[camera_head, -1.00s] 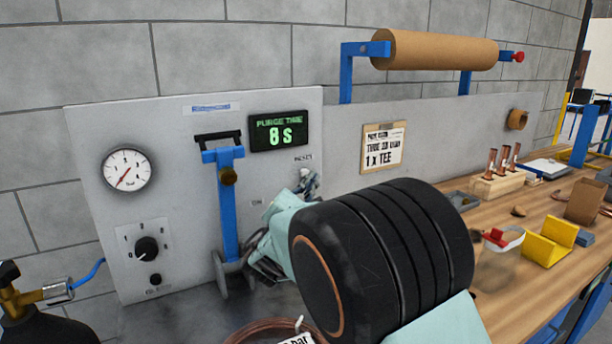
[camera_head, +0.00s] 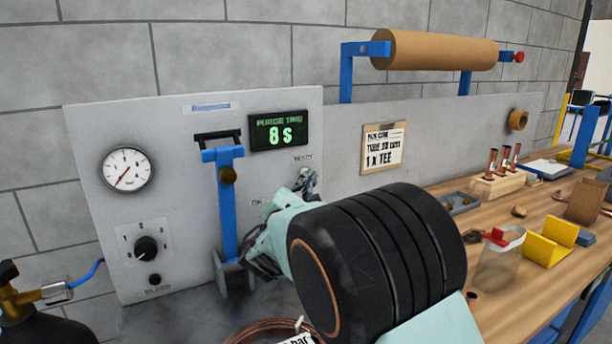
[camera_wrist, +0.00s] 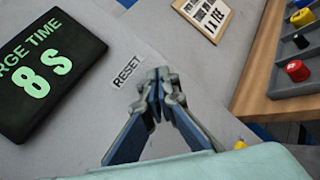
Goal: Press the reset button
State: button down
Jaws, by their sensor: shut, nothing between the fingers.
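The "RESET" label (camera_wrist: 126,70) is on the grey panel in the wrist view; in the head view the small label (camera_head: 303,157) sits below the purge display. My gripper (camera_wrist: 158,80) is shut and empty, its fingertips at the panel just beside the label. In the head view my gripper (camera_head: 306,180) points at the panel right under the label. The reset button itself is not visible; the fingertips cover the spot below the label. I cannot tell whether they touch it. The purge display (camera_head: 279,131) reads 8 S in green.
A blue lever (camera_head: 226,205) stands left of my gripper. A gauge (camera_head: 127,169) and a black knob (camera_head: 146,247) are further left on the panel. A paper card (camera_head: 383,148) hangs to the right. The wooden bench (camera_head: 535,215) holds copper fittings, a yellow block and bins.

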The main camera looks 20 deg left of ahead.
jog(key=shift+w+a, duration=0.25)
jog(key=shift+a, duration=0.05)
dwell(0.4)
jog(key=shift+s+d, duration=0.15)
jog(key=shift+s+d+b, duration=0.5)
jog(key=shift+d+b, duration=0.05)
jog(key=shift+b, duration=0.25)
jog(key=shift+s+d+b, duration=0.75)
jog(key=shift+s+d, duration=0.05)
jog(key=shift+d, duration=0.2)
jog(key=shift+s+d+b, duration=0.7)
jog(key=shift+s+d, duration=0.1)
jog(key=shift+d, duration=0.15)
